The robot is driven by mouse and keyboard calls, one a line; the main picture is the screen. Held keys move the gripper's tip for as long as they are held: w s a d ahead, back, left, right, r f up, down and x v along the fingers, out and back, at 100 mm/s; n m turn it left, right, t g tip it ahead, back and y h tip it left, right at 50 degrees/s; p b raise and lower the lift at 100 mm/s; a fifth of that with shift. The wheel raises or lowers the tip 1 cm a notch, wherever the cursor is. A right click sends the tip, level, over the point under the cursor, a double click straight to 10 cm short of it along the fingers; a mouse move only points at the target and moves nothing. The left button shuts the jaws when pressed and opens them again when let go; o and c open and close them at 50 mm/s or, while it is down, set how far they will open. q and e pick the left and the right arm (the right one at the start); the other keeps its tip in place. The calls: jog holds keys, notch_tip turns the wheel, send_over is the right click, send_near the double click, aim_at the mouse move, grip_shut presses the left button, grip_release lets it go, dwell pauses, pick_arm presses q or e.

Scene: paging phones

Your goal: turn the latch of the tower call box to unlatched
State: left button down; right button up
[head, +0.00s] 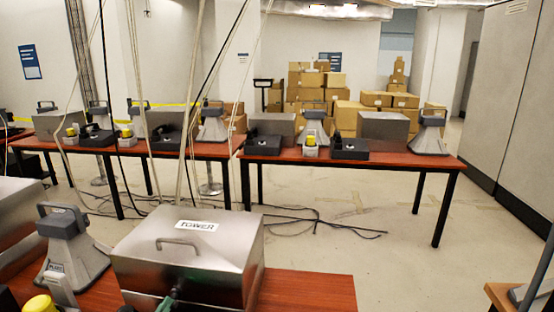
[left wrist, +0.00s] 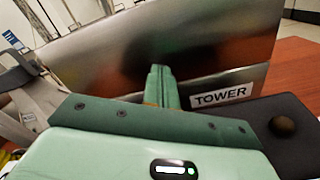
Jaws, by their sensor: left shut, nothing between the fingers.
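The tower call box (head: 232,262) is a shiny metal box with a handle (head: 178,242) and a white TOWER label (head: 197,226) on top, at the lower middle of the head view. Its metal face also fills the upper part of the left wrist view (left wrist: 215,45), with a TOWER label (left wrist: 222,95). My left gripper (head: 172,298) is at the box's near side, low in the head view. Its green fingers (left wrist: 160,75) are shut and empty, pointing at the metal face; I cannot tell whether they touch it. I cannot make out the latch. My right gripper is not in view.
A grey horn-shaped unit (head: 72,258) stands close left of the box, with a yellow-topped item (head: 40,304) before it. A dark block with a round knob (left wrist: 283,126) lies right of my fingers. The red-brown table (head: 310,292) is clear to the box's right.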

pick_arm(q)
jog(key=shift+d+f, duration=0.1)
jog(key=shift+d, duration=0.15)
jog(key=shift+s+d+r+p, duration=0.15)
jog(key=shift+d+r+p, duration=0.05)
jog(key=shift+r+p, duration=0.25)
jog(key=shift+s+a+f+p, duration=0.1)
jog(key=shift+s+a+p, duration=0.15)
jog(key=shift+s, duration=1.2)
jog(key=shift+s+a+p, duration=0.1)
jog(key=shift+s+a, duration=0.1)
jog(key=shift+s, duration=1.25)
